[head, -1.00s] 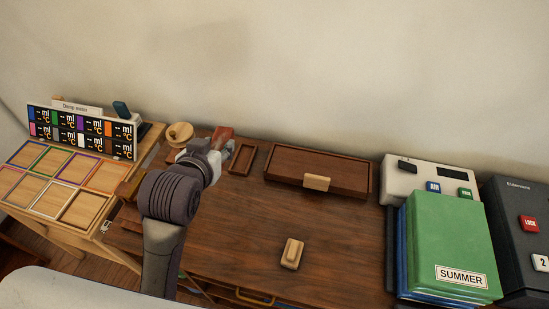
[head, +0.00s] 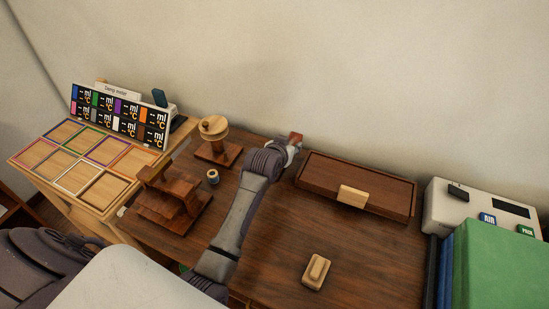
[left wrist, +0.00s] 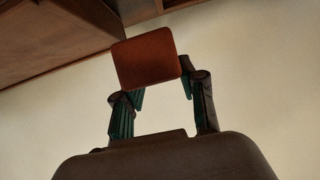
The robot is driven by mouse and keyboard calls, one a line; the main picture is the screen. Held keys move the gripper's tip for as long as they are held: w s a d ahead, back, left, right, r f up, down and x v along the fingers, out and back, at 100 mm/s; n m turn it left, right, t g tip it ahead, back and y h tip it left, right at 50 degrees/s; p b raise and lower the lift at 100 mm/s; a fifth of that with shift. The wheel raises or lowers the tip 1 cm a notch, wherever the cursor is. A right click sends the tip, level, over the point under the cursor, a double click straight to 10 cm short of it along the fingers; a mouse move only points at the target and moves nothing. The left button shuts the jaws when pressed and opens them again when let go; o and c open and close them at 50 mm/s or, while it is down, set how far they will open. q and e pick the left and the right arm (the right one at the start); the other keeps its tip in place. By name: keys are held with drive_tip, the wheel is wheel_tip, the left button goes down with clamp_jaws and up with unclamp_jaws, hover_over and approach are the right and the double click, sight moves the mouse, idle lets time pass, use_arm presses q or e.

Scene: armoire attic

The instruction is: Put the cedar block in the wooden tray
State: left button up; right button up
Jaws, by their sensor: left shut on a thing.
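The cedar block (head: 296,137) is a small reddish-brown block. My left gripper (head: 292,147) is shut on it near the back of the desk, just left of the long dark box. In the left wrist view the block (left wrist: 145,59) sits between the two fingers of my left gripper (left wrist: 158,85), with its flat face to the camera. The wooden tray cannot be made out in the head view now; my left arm covers the place where it showed earlier. Whether the block is over the tray I cannot tell. My right gripper is not in view.
A dark wooden box (head: 375,195) with a pale handle lies to the right. A pale block (head: 317,272) lies at the front. A wooden stand (head: 170,205), a spool (head: 213,176) and a round-topped stand (head: 218,150) are left of my arm. Green binders (head: 505,265) stand at right.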

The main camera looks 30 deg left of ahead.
use_arm(q)
drive_tip(key=a+f, duration=0.2)
drive_tip(key=a, duration=0.1)
drive_tip(key=a+f, duration=0.1)
drive_tip(key=shift+s+a, duration=0.3)
drive_tip(key=shift+a, duration=0.05)
wheel_tip(320, 180, down, 3)
drive_tip(key=shift+f, duration=0.45)
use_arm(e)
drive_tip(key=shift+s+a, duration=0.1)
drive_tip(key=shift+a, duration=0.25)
use_arm(q)
drive_tip(key=shift+f, duration=0.1)
drive_tip(key=o, duration=1.2)
drive_tip(key=shift+c, duration=0.2)
